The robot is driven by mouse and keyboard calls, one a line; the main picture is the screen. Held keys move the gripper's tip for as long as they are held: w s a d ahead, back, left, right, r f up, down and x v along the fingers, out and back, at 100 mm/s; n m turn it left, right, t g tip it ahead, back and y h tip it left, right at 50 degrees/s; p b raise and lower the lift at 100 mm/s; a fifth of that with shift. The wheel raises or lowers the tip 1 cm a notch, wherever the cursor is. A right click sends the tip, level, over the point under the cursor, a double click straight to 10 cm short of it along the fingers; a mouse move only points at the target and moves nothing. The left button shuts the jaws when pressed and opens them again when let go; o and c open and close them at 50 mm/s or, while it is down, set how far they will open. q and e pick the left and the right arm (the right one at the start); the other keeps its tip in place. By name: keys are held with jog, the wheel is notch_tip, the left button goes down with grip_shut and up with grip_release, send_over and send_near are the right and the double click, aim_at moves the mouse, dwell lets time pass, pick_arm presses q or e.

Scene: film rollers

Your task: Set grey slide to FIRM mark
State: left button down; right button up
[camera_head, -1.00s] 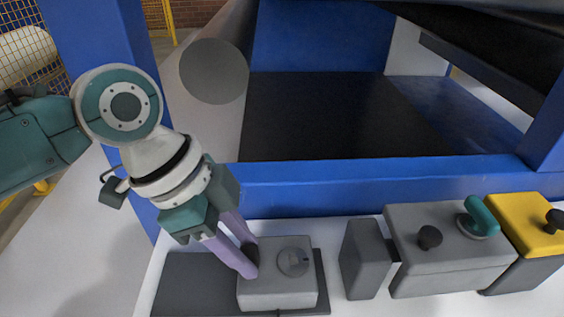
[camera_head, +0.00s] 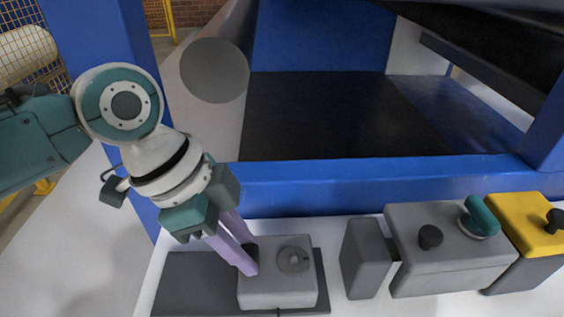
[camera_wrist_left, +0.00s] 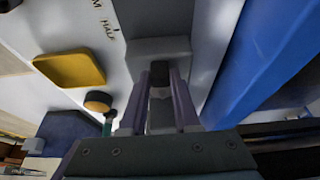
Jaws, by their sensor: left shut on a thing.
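A grey slide block (camera_head: 280,290) sits on a dark grey plate (camera_head: 185,285) at the bottom of the head view. It has a round dial (camera_head: 293,260) on top and a small dark knob near its left edge. My left gripper (camera_head: 250,258) reaches down from the upper left and is shut on the knob. The left wrist view shows the dark knob (camera_wrist_left: 160,73) between the purple fingers, with the grey block (camera_wrist_left: 155,47) behind. The full FIRM mark is not readable. My right gripper is not in view.
Right of the block stand an upright grey plate (camera_head: 365,258), a grey box (camera_head: 450,252) with a black knob and teal handle, and a yellow-topped box (camera_head: 525,225). A blue frame beam (camera_head: 380,182) runs behind.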

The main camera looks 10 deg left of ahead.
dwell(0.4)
pick_arm(q)
jog(key=shift+a, duration=0.3)
jog(key=s+a+p, duration=0.1)
jog(key=a, duration=0.2)
jog(key=s+a, duration=0.1)
jog(key=a, duration=0.2)
jog(key=s+a+p, duration=0.1)
jog(key=a, duration=0.3)
jog(key=shift+p, duration=0.35)
jog(key=c, duration=0.6)
grip_release()
jog(key=shift+c, duration=0.2)
jog(key=p+v, duration=0.1)
jog(key=v, duration=0.9)
